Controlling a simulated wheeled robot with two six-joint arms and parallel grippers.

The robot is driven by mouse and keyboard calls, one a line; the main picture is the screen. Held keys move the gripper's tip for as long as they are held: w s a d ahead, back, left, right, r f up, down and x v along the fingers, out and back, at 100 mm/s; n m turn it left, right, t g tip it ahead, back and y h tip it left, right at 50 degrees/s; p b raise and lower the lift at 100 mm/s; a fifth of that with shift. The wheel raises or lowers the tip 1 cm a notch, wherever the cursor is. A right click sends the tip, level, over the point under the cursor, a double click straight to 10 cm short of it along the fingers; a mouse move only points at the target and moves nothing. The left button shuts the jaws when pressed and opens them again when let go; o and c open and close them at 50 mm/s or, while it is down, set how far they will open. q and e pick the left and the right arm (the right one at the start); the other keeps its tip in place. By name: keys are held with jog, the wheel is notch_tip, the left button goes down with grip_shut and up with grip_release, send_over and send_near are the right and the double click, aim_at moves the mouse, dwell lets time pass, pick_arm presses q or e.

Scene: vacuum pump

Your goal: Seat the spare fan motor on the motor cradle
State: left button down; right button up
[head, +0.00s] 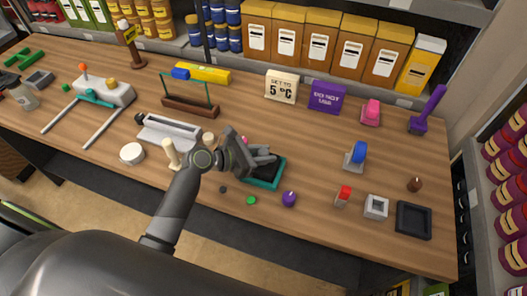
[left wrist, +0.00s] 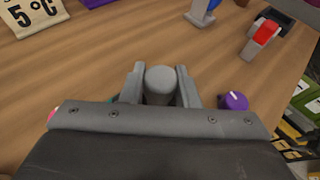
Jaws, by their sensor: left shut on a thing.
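My left gripper (head: 266,158) is over the teal-rimmed black tray (head: 275,184), toward the front middle of the table. In the left wrist view its two fingers (left wrist: 160,88) are closed on a grey round-ended cylinder (left wrist: 161,80), which looks like the spare fan motor. In the head view the fingers largely hide that motor, so I cannot tell whether it touches the tray. No part is clearly recognisable as the motor cradle. A white machine with a teal part and two rails (head: 103,92) stands at the back left. My right gripper is not in view.
A purple knob (head: 289,198) and a green button (head: 251,200) lie near the front edge. A blue disc on a grey stand (head: 357,155), a red-topped block (head: 343,195) and a black tray (head: 413,220) stand right. Signs line the back.

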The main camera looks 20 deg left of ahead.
pick_arm(q)
jog(key=shift+r, duration=0.1)
jog(key=c, duration=1)
grip_release()
jog(key=shift+c, duration=0.2)
jog(key=shift+r+p, duration=3)
jog(key=shift+p, duration=0.6)
jog(key=shift+r, duration=1.45)
jog(key=shift+s, duration=0.1)
